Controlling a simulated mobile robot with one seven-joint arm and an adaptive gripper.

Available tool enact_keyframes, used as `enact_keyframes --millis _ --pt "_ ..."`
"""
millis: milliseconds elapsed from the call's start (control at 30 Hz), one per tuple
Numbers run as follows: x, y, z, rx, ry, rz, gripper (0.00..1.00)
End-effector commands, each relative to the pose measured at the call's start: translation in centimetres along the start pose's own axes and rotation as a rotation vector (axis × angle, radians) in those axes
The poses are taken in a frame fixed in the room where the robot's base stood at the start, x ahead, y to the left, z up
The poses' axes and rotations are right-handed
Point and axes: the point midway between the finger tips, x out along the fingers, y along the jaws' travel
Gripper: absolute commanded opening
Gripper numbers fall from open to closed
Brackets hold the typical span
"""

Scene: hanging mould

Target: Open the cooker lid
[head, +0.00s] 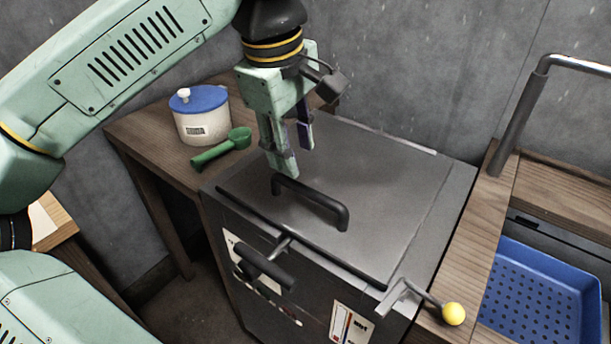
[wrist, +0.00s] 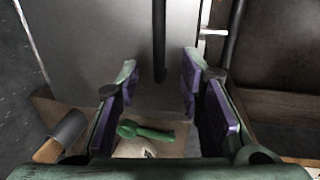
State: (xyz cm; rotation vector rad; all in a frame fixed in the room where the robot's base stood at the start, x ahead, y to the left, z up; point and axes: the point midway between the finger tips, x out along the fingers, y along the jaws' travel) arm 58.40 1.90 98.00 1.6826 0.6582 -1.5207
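The cooker is a dark grey box with a flat lid (head: 380,190), which lies shut on top. A black bar handle (head: 312,203) stands up from the lid. My gripper (head: 292,160) is open and points down above the lid, just behind the handle's far left end. In the wrist view, the handle (wrist: 159,45) runs up the picture between the lines of my two fingers (wrist: 160,80). Whether a fingertip touches the lid or handle, I cannot tell.
A white pot with a blue lid (head: 201,115) and a green scoop (head: 222,147) stand on the wooden table at left. A yellow-knobbed lever (head: 453,313) and a black front handle (head: 262,264) stick out from the cooker. A blue perforated basket (head: 540,295) is at right.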

Motion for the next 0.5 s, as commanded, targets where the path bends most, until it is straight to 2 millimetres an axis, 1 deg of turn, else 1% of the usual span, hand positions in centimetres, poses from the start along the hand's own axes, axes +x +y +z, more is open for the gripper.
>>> enact_keyframes --millis 33,100,300,400,500 --pt "1.0 -0.1 0.0 0.0 -0.001 -0.003 0.35" --pt "2.4 -0.1 0.0 0.001 -0.001 -0.002 0.35" --pt "5.9 0.0 0.0 0.0 -0.001 0.0 0.35" --pt "7.1 0.0 0.0 0.0 0.0 0.0 0.35" --pt "7.8 0.0 0.1 -0.001 -0.001 0.002 0.35"
